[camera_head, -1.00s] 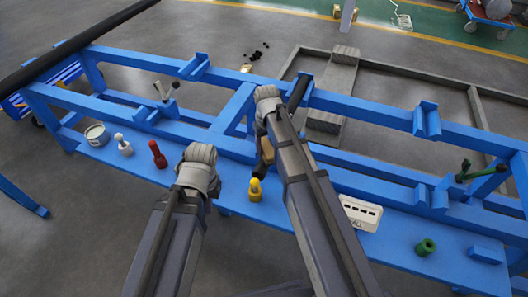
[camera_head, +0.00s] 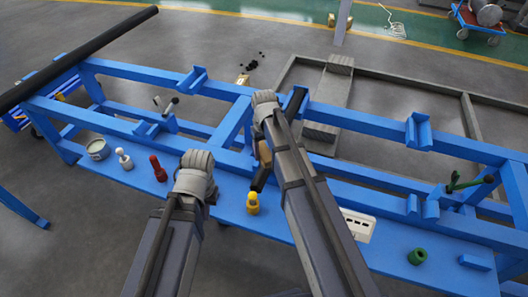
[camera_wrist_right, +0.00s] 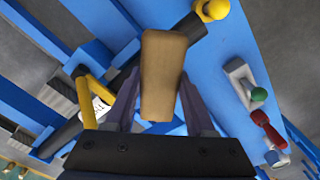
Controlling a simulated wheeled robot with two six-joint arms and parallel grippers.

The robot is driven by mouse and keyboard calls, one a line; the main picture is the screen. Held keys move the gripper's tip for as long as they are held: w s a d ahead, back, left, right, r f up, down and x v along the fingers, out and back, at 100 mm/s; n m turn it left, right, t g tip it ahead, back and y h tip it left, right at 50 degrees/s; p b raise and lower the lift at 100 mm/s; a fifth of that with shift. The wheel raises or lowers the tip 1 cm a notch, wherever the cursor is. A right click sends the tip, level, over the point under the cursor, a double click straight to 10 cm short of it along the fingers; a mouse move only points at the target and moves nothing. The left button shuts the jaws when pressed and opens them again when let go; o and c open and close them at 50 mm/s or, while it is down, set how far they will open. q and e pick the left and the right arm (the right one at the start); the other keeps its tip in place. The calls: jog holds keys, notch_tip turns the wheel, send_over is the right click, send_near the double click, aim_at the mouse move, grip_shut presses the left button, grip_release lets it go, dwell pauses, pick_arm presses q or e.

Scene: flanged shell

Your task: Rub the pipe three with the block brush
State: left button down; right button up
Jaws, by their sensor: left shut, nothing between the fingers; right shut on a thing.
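My right gripper (camera_wrist_right: 160,95) is shut on a brown wooden block, the block brush (camera_wrist_right: 162,72), seen between its two fingers in the right wrist view. In the head view the brush (camera_head: 265,152) shows partly beside my right forearm. A dark pipe (camera_head: 298,100) lies across the blue frame, partly behind that arm. It also shows under the brush in the wrist view (camera_wrist_right: 72,132). I cannot tell whether the brush touches it, or which pipe is number three. A long black pipe (camera_head: 80,60) lies at the left. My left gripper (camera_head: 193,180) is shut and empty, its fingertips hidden.
The blue frame (camera_head: 380,118) has raised V-shaped rests.

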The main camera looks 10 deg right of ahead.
jog(key=shift+r+p, duration=0.4)
jog(key=shift+r, duration=0.35)
notch_tip(320, 180, up, 3)
jog(key=p, duration=0.3)
